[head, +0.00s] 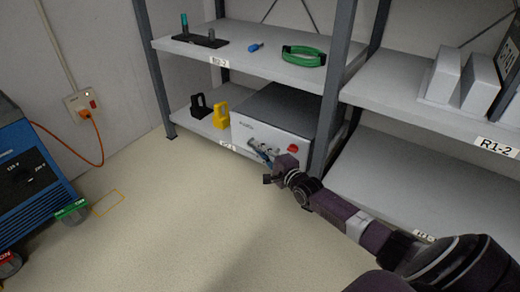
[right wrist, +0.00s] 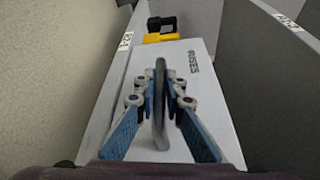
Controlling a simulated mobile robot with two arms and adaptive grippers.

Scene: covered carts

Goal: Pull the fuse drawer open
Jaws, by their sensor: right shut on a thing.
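The fuse drawer unit is a grey box (head: 275,108) with a pale front panel (head: 242,131) on the lower shelf, in the head view. A red round part sits at the panel's right. In the right wrist view a pale face marked "FUSES" (right wrist: 196,62) lies beyond the fingers. My right gripper (head: 266,156) is at the panel. Its blue-padded fingers (right wrist: 161,98) are shut on the dark bar handle (right wrist: 160,135), one on each side. The gripper partly hides the panel in the head view, and I cannot tell whether the drawer stands out. My left gripper is not in view.
A black part (head: 200,107) and a yellow part (head: 221,113) stand left of the box. A shelf post (head: 327,105) is close on its right. A blue machine (head: 30,165) stands left. The floor in front is clear.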

